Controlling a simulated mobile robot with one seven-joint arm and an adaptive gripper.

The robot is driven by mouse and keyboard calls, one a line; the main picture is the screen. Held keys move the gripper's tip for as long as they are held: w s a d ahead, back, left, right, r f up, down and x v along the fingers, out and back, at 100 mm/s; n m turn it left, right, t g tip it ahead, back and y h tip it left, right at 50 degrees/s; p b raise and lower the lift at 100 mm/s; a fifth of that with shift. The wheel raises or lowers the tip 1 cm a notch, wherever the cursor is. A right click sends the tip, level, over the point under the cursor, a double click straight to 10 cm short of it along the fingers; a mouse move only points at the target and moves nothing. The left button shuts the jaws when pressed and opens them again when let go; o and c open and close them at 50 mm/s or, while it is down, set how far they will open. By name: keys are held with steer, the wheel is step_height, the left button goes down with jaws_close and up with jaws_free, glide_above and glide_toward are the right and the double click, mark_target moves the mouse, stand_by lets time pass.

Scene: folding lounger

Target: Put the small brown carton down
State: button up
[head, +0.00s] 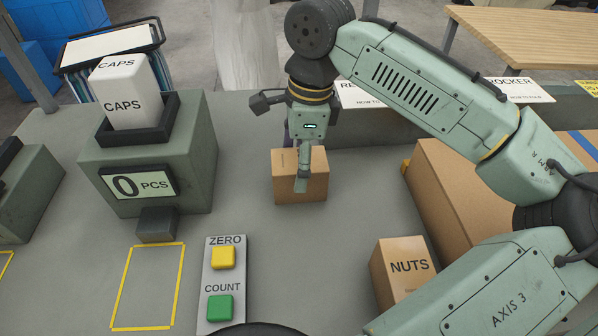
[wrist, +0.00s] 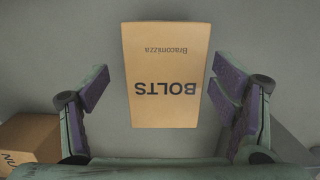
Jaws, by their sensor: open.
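A small brown carton (head: 287,190) stands on the grey worktop in the middle of the head view, under my gripper (head: 302,172). In the wrist view the carton (wrist: 165,60) reads BOLTS, upside down, and lies between the two fingers of my gripper (wrist: 160,88). The fingers are spread wide, with a gap on each side of the carton, so they do not appear to touch it. The near finger covers part of the carton in the head view. The carton's underside is hidden.
A counting machine (head: 195,150) with a CAPS container (head: 128,100) stands at left, above a yellow-outlined area (head: 148,290). A button panel (head: 222,275) is in front. A NUTS carton (head: 400,268) and a large cardboard box (head: 450,185) stand at right.

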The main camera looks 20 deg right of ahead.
steer(key=f, duration=0.5)
steer(key=shift+w+p, duration=0.25)
steer(key=shift+p, duration=0.15)
steer(key=shift+c, duration=0.4)
steer(key=shift+r, duration=0.1)
steer(key=c, duration=1.7)
